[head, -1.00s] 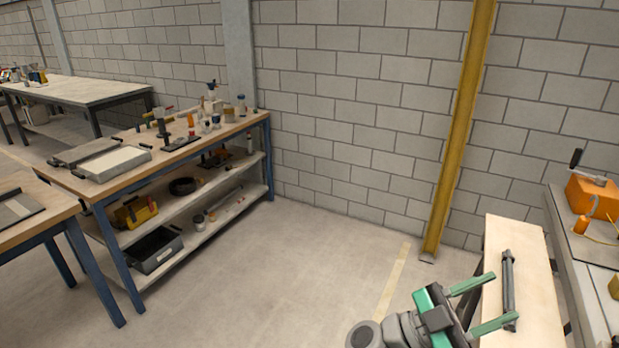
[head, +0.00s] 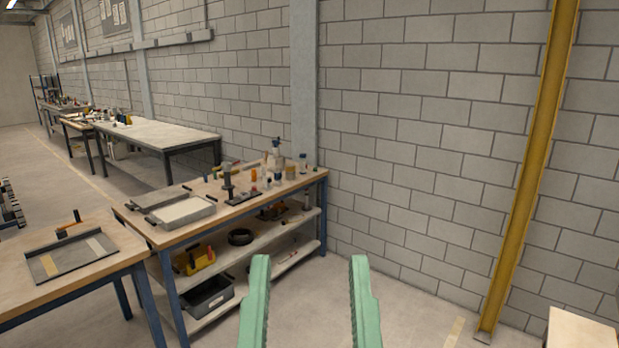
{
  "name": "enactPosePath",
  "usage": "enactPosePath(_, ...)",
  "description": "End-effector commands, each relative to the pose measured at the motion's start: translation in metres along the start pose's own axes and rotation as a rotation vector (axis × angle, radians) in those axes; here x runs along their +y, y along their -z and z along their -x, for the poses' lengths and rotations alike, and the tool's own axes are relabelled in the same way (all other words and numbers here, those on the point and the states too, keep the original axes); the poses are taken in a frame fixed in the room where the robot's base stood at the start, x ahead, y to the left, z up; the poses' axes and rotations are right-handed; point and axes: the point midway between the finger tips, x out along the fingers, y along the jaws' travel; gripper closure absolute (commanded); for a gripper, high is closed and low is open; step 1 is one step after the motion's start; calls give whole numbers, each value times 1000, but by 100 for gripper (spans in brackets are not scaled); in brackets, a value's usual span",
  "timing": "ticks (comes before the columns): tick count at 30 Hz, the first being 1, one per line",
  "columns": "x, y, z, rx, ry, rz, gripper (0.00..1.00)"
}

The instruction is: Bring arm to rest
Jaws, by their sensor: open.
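My gripper (head: 310,265) shows at the bottom middle of the head view. Its two green fingers point upward and stand wide apart, with nothing between them. It is open and empty. Behind it in the picture are the bare floor and the block wall. My wrist and the rest of my arm are below the picture edge.
A shelved workbench (head: 150,234) with trays, bottles and tools stands left of my gripper. Another table with a grey tray (head: 72,257) is at the front left. A yellow post (head: 530,170) stands at right. A pale board (head: 580,335) shows at the lower right corner.

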Motion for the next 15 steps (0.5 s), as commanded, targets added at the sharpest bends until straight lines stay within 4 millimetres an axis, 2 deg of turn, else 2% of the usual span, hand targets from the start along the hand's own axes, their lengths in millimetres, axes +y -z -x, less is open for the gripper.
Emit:
enactPosePath(1, -1, 32, -22, 0, 1, -1, 53)
enactPosePath(5, -2, 80, -56, 0, 3, -3, 53)
enactPosePath(12, -4, 186, -129, -1, 8, -9, 53)
enactPosePath(15, -5, 221, -153, -1, 10, -12, 53)
